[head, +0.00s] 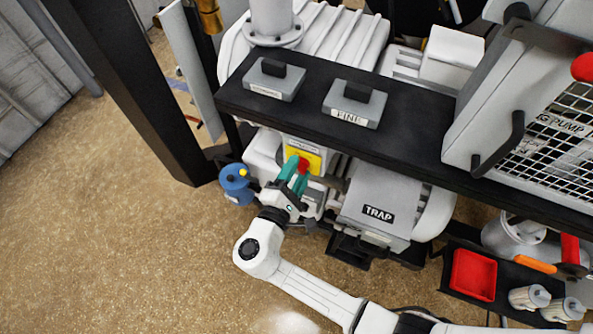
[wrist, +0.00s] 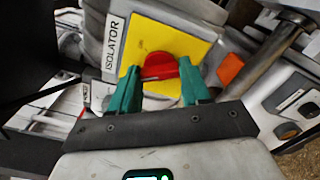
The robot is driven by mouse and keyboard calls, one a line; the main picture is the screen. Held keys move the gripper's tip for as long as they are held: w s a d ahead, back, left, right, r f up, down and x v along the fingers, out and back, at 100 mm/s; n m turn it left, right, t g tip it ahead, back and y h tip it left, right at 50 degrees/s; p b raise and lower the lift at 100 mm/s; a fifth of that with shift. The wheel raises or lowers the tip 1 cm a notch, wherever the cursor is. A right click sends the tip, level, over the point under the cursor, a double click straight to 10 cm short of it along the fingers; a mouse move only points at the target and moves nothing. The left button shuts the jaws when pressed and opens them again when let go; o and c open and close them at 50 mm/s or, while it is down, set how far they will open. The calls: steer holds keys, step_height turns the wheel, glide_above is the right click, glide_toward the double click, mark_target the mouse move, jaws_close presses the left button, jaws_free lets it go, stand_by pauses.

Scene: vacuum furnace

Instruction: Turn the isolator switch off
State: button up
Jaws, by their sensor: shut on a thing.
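The isolator switch is a red knob (head: 304,164) on a yellow plate (head: 292,151), set on a grey box below the black shelf in the head view. In the wrist view the red knob (wrist: 164,70) sits in front of the yellow plate (wrist: 145,35), beside a white label (wrist: 111,45) reading ISOLATOR. My gripper (head: 296,172) has two teal fingers, which show in the wrist view (wrist: 159,74) on either side of the knob. It is shut on the knob. The knob's lower part and the fingertip contacts are partly hidden.
A black shelf (head: 410,135) with two grey boxes, one marked FINE (head: 355,104), runs above my gripper. A blue part (head: 237,184) is close on its left, and the grey TRAP box (head: 376,200) on its right. A black post (head: 135,85) stands left. The floor in front is clear.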

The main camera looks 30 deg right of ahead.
steer(key=o, duration=1.1)
steer(key=shift+c, duration=0.2)
steer(key=shift+a, duration=0.1)
steer(key=b+v, duration=0.3)
steer(key=v, duration=0.7)
steer(key=shift+s+a, duration=0.25)
steer(key=s+d+f+m+g+y, duration=0.4)
steer(key=s+d+m+g, duration=0.15)
steer(key=d, duration=0.35)
steer(key=s+d+f+m+g+y, duration=0.4)
steer(key=s+d+f+m+g, duration=0.15)
steer(key=d, duration=0.25)
steer(key=s+r+m+t+y, duration=0.1)
steer(key=s+r+m+y, duration=0.1)
steer(key=s+y, duration=0.4)
steer(key=shift+s+r+m, duration=0.2)
steer(key=shift+r+m, duration=0.15)
steer(key=shift+m, duration=0.15)
